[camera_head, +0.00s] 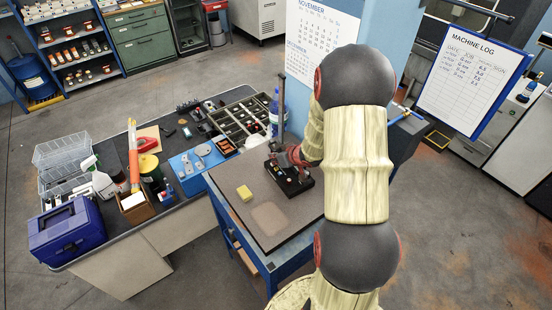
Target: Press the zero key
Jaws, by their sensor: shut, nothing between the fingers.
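A small black box (299,193) with several small coloured parts on top sits on the brown-topped blue table (233,211). The zero key cannot be told apart at this size. My gripper (287,163) is at the far edge of the box, over or just behind its top. It is shut and holds nothing. My arm comes in from the right and hides part of the table. I cannot tell whether the fingertips touch the box.
A blue bottle (275,114) and an organiser tray (237,125) stand behind. A cluttered bench with a blue toolbox (66,232) is at the left. The table's front part is clear.

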